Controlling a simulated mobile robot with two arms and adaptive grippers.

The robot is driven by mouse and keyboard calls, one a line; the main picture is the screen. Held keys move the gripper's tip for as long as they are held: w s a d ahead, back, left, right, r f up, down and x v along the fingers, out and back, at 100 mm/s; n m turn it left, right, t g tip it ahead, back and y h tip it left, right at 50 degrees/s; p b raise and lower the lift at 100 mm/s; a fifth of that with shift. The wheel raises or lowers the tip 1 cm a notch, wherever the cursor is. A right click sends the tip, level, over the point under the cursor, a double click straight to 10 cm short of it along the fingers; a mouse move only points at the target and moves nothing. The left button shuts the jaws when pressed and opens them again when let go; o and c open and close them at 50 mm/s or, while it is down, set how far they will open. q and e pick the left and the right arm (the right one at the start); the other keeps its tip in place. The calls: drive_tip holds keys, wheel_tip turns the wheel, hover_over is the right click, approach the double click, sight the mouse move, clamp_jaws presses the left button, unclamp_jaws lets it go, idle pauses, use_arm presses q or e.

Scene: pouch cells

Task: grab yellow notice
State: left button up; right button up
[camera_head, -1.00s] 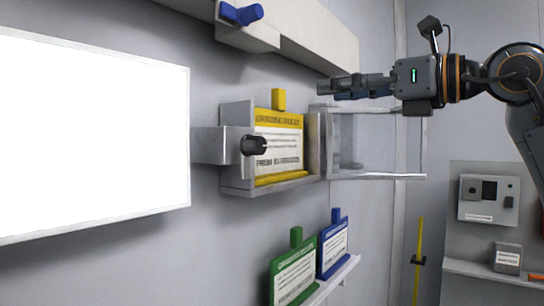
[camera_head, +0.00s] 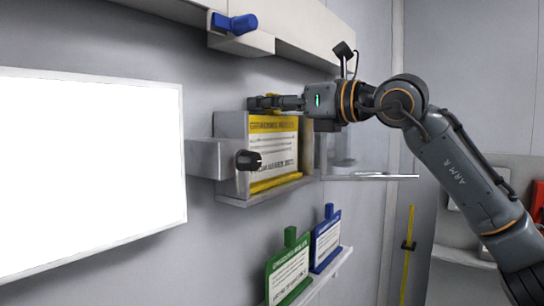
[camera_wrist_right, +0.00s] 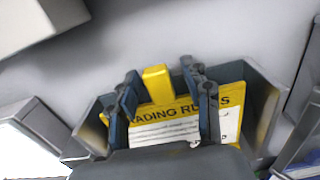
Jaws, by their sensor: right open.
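The yellow notice (camera_head: 274,150) stands upright in a grey wall holder (camera_head: 232,128), with a yellow tab on its top edge. My right gripper (camera_head: 262,103) reaches in from the right at the level of the tab and hides much of it in the head view. In the right wrist view, the two fingers of my right gripper (camera_wrist_right: 162,82) are apart, one on each side of the yellow tab (camera_wrist_right: 158,84). The notice's yellow header (camera_wrist_right: 190,108) shows between and beside the fingers. My left gripper is not in view.
A grey box with a black knob (camera_head: 248,160) sticks out left of the notice. Green (camera_head: 288,274) and blue (camera_head: 326,242) notices stand on a shelf below. A beam with a blue handle (camera_head: 234,23) runs above.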

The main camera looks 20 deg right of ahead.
drive_tip(key=shift+s+d, duration=0.1)
drive_tip(key=shift+s, duration=0.05)
drive_tip(key=shift+c, duration=0.6)
clamp_jaws()
